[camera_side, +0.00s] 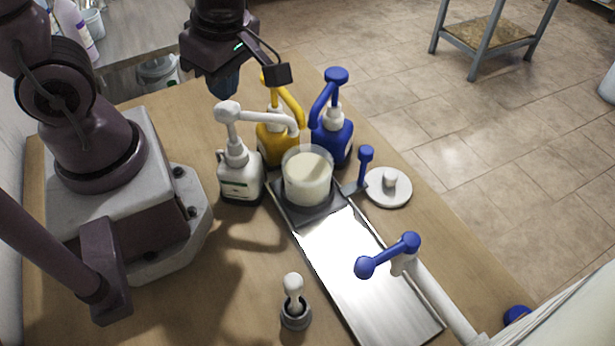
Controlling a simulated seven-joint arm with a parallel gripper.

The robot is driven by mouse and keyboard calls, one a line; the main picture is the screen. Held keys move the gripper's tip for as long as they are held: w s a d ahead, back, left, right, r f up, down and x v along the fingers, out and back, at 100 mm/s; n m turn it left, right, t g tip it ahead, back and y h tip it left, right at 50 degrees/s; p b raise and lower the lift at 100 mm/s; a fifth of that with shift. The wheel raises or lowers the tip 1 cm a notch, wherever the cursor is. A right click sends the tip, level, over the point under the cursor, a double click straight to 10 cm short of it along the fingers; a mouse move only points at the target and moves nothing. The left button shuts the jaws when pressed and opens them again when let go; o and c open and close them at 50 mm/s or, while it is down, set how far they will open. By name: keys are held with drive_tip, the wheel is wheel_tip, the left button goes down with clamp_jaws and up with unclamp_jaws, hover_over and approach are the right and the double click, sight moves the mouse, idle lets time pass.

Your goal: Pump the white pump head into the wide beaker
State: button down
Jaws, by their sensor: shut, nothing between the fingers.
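The white pump head (228,112) tops a white bottle (240,178) left of the beaker, and its spout points right, toward the beaker. The wide beaker (307,185) is clear, holds something whitish, and stands on a dark pad at the far end of a metal tray (345,265). My gripper (225,88) points down and is shut and empty. In the picture it is just above the white pump head, apart from it; the depth between them is hard to judge.
A yellow pump bottle (275,148) and a blue pump bottle (332,138) stand close behind the beaker. A white disc (388,187) lies to the right. A blue-ended pump (388,255) reaches over the tray. A small white-topped plunger (294,300) stands in front.

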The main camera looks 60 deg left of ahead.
drive_tip(key=shift+f, duration=0.2)
idle(0.5)
drive_tip(key=shift+f, duration=0.75)
drive_tip(key=shift+r, duration=0.95)
drive_tip(key=shift+f, duration=0.15)
drive_tip(key=shift+f, duration=0.75)
drive_tip(key=shift+f, duration=0.1)
idle(0.4)
drive_tip(key=shift+r, duration=1)
